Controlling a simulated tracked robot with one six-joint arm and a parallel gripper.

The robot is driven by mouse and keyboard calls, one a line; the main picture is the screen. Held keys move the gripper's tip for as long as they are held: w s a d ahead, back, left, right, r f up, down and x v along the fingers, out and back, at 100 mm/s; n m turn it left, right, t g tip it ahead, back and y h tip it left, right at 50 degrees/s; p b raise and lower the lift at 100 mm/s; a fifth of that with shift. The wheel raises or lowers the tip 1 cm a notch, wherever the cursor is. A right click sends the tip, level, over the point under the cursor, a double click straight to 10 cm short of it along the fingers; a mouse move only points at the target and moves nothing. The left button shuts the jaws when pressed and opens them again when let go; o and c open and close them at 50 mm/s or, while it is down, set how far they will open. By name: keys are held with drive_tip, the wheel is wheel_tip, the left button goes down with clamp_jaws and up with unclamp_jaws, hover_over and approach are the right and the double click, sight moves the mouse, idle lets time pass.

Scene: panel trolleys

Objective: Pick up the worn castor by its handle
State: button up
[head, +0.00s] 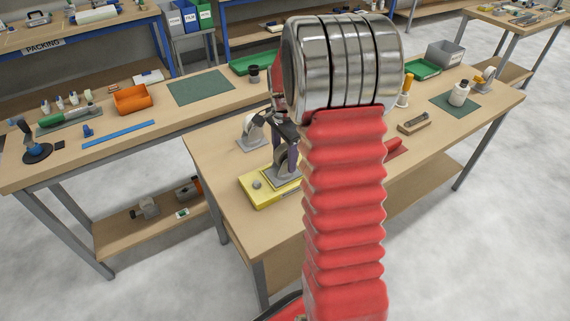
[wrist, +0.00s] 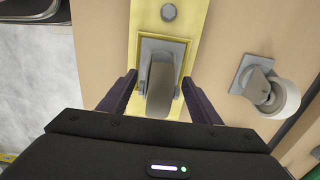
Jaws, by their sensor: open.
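A castor with a dark grey wheel (wrist: 159,84) sits on its square grey plate in a recess of a yellow block (wrist: 143,17); it looks like the worn castor. In the head view this castor (head: 283,172) and the yellow block (head: 257,197) are at the near left of the right-hand bench. My gripper (wrist: 160,78) is open, pointing down, with one dark finger on each side of the wheel. I cannot tell whether the fingers touch it. No separate handle is clear. My red arm hides part of the block's right side in the head view.
A second castor with a pale wheel (wrist: 283,97) lies close to the right of the block; the head view shows it behind-left (head: 251,131). A bolt head (wrist: 168,12) stands on the block. A brush (head: 413,123) and another castor (head: 485,78) are further right.

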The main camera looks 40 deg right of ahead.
drive_tip(key=shift+f, duration=0.55)
clamp_jaws()
idle(0.7)
